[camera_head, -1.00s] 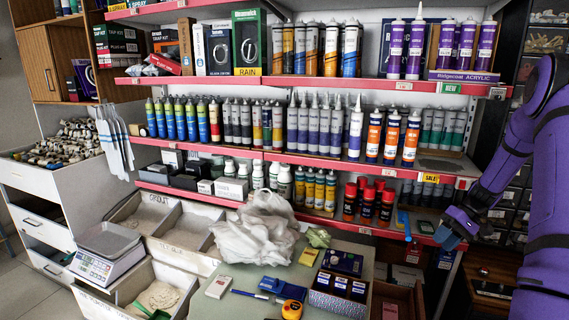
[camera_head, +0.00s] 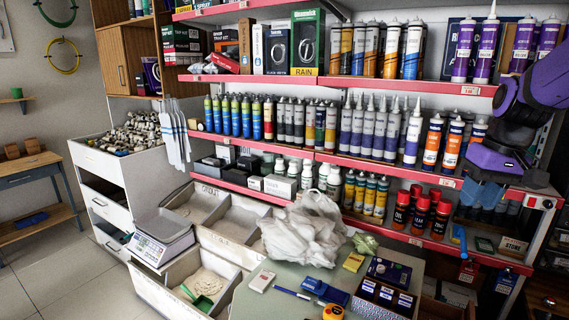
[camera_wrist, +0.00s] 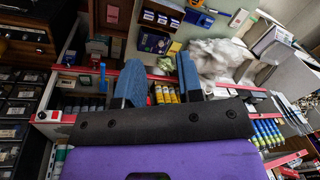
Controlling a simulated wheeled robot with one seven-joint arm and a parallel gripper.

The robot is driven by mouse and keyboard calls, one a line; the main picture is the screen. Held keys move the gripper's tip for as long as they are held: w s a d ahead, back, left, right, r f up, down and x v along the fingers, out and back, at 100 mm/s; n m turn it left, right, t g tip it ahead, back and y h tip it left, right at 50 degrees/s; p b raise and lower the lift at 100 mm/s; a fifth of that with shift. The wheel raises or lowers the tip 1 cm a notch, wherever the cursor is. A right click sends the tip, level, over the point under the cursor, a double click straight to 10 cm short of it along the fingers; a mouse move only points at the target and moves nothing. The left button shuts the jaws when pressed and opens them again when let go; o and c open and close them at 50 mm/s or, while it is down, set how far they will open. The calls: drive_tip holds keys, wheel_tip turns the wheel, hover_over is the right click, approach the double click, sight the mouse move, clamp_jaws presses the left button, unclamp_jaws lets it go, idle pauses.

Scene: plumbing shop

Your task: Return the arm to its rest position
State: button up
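My gripper (camera_head: 487,195) is at the right of the head view, in front of the shelf unit's right end. My purple arm comes in from the upper right edge. In the wrist view my gripper (camera_wrist: 160,62) shows two blue-grey fingers spread apart. Nothing is held between them. Beyond the fingers lie the shelf edge, some bottles and the counter. In the head view the gripper covers part of the middle and lower shelves.
The shelf unit (camera_head: 340,155) is full of tubes and bottles. Below it is a counter (camera_head: 258,306) with a white plastic bag (camera_head: 303,232), a tape measure (camera_head: 333,312) and small boxes. A scale (camera_head: 163,238) stands left. Open floor (camera_head: 75,262) shows at far left.

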drive_tip(key=s+a+r+t, duration=0.2)
drive_tip(key=s+a, duration=0.2)
drive_tip(key=s, duration=0.3)
drive_tip(key=s+a+r+t+h, duration=0.1)
drive_tip(key=s+a, duration=0.3)
drive_tip(key=s, duration=0.4)
drive_tip(key=shift+s+a+r+n+t+h, duration=0.3)
drive_tip(key=shift+a+r+n+t, duration=0.1)
drive_tip(key=shift+r+t, duration=0.35)
drive_tip(key=shift+s+f, duration=0.1)
